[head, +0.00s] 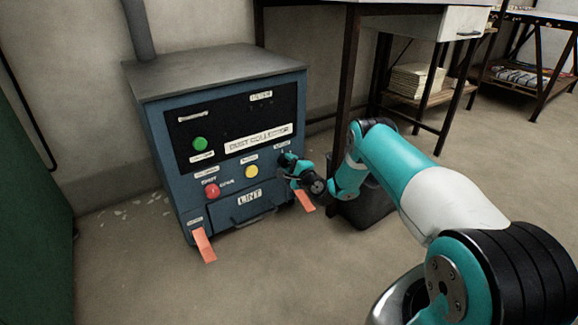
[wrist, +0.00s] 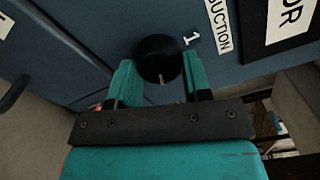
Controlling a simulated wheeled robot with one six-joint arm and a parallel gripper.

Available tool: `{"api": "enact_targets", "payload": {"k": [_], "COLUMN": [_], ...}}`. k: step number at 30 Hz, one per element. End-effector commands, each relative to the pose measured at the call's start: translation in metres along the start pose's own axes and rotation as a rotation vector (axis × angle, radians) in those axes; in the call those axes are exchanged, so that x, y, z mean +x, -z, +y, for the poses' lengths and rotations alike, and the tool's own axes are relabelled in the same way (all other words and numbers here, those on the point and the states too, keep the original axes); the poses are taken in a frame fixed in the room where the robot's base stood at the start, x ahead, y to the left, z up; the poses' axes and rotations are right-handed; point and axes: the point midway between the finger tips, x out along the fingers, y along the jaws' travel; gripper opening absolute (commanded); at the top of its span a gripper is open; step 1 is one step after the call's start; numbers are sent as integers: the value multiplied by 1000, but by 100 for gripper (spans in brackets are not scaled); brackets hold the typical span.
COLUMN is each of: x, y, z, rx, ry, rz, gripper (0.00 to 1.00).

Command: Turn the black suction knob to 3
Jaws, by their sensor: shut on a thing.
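The black suction knob (wrist: 159,58) is on the blue front of the dust collector (head: 160,130). In the wrist view it sits between the two teal fingers of my gripper (wrist: 160,78), which is shut on it. A light pointer line on the knob points toward the bottom of that view. A label with the number 1 (wrist: 191,40) is just right of the knob, beside the SUCTION label (wrist: 219,24). No 3 shows in the wrist view. In the head view my gripper (head: 289,163) covers the knob at the panel's right side.
The panel also has a green button (head: 200,144), a yellow button (head: 251,172) and a red knob (head: 211,191). A LINT drawer (head: 225,208) with a handle is below. A dark bin (head: 365,208) and a table with dark legs (head: 345,90) stand to the right.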

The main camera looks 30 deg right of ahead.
Motion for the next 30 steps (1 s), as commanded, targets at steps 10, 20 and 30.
{"api": "enact_targets", "payload": {"k": [10, 20, 30], "x": [-1, -1, -1], "y": [0, 0, 0], "z": [3, 3, 3], "rx": [166, 206, 206], "ry": [-4, -4, -4], "rz": [0, 0, 0], "gripper": [21, 21, 56]}}
